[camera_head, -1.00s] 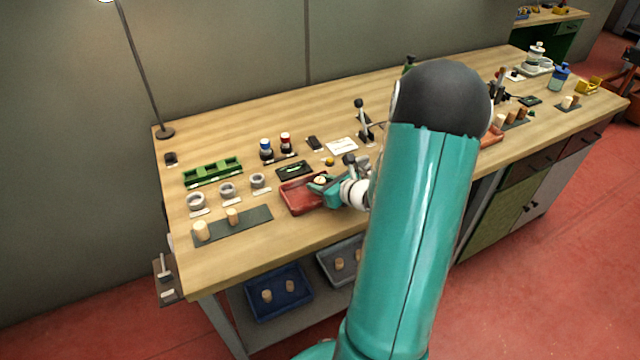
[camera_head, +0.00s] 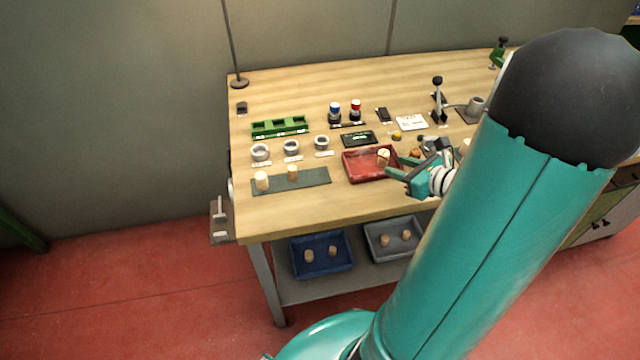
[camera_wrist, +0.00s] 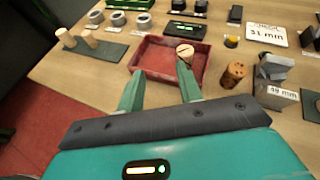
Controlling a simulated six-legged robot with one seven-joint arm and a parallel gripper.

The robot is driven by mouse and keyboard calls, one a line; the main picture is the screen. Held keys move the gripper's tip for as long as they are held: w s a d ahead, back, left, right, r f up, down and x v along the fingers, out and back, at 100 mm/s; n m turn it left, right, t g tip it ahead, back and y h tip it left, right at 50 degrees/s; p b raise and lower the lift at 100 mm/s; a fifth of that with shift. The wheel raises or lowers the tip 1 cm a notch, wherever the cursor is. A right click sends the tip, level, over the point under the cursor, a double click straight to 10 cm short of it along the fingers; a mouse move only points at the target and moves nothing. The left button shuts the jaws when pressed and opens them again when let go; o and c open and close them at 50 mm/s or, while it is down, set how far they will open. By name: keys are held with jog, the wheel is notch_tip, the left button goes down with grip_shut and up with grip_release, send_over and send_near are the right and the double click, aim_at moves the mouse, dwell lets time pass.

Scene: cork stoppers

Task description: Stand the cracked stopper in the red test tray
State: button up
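The red test tray (camera_head: 350,176) lies on the workbench and also shows in the wrist view (camera_wrist: 150,66). A pale stopper (camera_head: 383,156) stands upright in its right part. In the wrist view this stopper (camera_wrist: 184,53) has a dark crack-like line across its top. My gripper (camera_head: 392,178) is at the tray's right front side, its fingers spread and pointing left. In the wrist view the gripper (camera_wrist: 158,84) is open with nothing between its fingers. The right fingertip is close to the cracked stopper; I cannot tell if they touch.
A brown, dark-spotted stopper (camera_wrist: 232,75) stands just right of the tray, near a metal block marked 49 mm (camera_wrist: 275,97). Two plain stoppers (camera_head: 262,181) (camera_head: 292,173) stand on a dark green mat (camera_head: 318,178). Blue (camera_head: 323,270) and grey (camera_head: 374,252) trays sit on the lower shelf.

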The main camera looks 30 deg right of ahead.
jog(key=a+r+n+g+y, duration=0.2)
jog(key=a+r+n+g, duration=0.2)
jog(key=a+n, duration=0.6)
jog(key=a+r+n+g+y, duration=0.25)
jog(key=a+n, duration=0.55)
jog(key=a, duration=0.5)
jog(key=s+a+r+n+h, duration=0.6)
jog(key=r+n, duration=0.2)
jog(key=n, duration=0.7)
jog(key=shift+s+a+r+g, duration=0.3)
jog(key=shift+s+g, duration=0.1)
jog(key=shift+g, duration=0.05)
